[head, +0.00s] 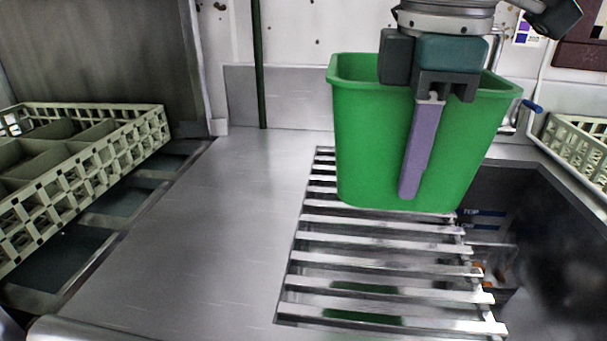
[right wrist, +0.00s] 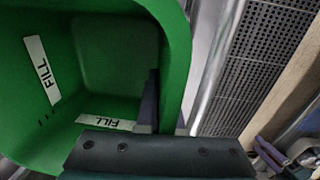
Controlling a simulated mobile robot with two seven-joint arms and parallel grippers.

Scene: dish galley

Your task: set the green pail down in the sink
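The green pail (head: 370,145) hangs upright in my right gripper (head: 418,150), near the left side of the sink (head: 500,190). One purple finger lies down the pail's near outer wall; the other finger is hidden behind that wall. In the right wrist view the pail (right wrist: 120,60) shows its open inside with two FILL labels, and no contents are visible. The pail's base overlaps the far part of the slatted rack in the head view; I cannot tell whether it touches. The sink is dark and partly hidden by the pail. My left gripper is not in view.
The slatted metal rack (head: 370,292) lies left of the sink opening. Bare steel counter (head: 210,225) is clear further left. A pale dish crate (head: 95,170) stands at the left, another (head: 575,140) at the right. A blue-tipped tap lever (head: 532,106) is close right of the pail.

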